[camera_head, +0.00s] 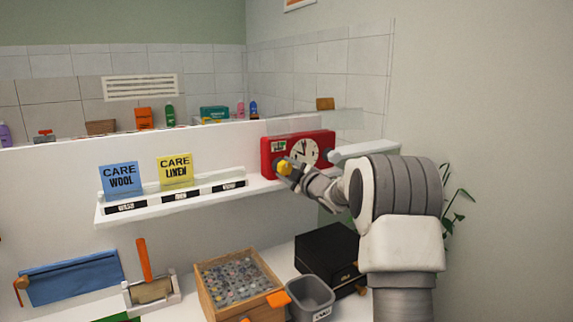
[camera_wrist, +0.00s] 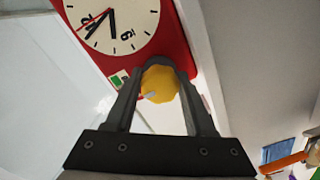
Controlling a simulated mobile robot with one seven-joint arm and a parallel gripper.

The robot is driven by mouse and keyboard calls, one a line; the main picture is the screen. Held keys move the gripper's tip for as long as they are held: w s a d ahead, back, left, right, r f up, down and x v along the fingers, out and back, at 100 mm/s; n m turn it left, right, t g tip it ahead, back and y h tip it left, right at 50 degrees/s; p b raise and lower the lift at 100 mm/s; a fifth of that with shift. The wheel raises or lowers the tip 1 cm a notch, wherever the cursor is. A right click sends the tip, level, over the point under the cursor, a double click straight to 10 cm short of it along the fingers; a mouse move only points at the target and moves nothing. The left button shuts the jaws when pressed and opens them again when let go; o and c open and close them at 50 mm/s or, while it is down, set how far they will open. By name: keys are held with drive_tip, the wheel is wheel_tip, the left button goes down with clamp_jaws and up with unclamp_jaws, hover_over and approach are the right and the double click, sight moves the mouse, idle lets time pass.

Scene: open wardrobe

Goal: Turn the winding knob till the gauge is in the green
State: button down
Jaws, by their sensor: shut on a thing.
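The red clock box (camera_head: 267,152) stands on the white wall shelf, with a round white dial (camera_head: 309,153) on its front. The yellow winding knob (camera_head: 283,168) is at the lower left of the box's front. In the wrist view the knob (camera_wrist: 159,85) sits between my two dark fingers. My gripper (camera_head: 289,170) is shut on it. A small gauge window (camera_head: 279,147) is above the knob and shows white and green. It also shows beside the left finger in the wrist view (camera_wrist: 119,78), partly hidden. I cannot read its pointer.
The white shelf (camera_head: 170,205) also carries blue (camera_head: 121,178) and yellow (camera_head: 174,169) care cards on its left. Below are a wooden box (camera_head: 240,280) of small round pieces, a grey bin (camera_head: 311,294) and a black box (camera_head: 328,252). A plant (camera_head: 455,195) is behind my arm.

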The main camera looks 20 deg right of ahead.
drive_tip(key=m+p, duration=0.2)
drive_tip(key=m, duration=0.1)
drive_tip(key=shift+r+m, duration=0.1)
drive_tip(key=shift+m, duration=0.3)
drive_tip(key=m+p, duration=0.2)
drive_tip(key=m, duration=0.1)
drive_tip(key=shift+m, duration=0.3)
drive_tip(key=m+p, duration=0.2)
drive_tip(key=m, duration=0.1)
drive_tip(key=shift+a+m, duration=0.1)
drive_tip(key=shift+m, duration=0.2)
drive_tip(key=shift+m+p, duration=0.9)
drive_tip(key=shift+m, duration=1)
drive_tip(key=shift+a+f, duration=0.1)
drive_tip(key=shift+f, duration=0.1)
drive_tip(key=shift+c, duration=1.3)
unclamp_jaws()
drive_tip(key=shift+s, duration=0.15)
drive_tip(key=s+d+b, duration=0.2)
drive_tip(key=s+d, duration=0.1)
drive_tip(key=s, duration=1.4)
drive_tip(key=shift+d, duration=0.2)
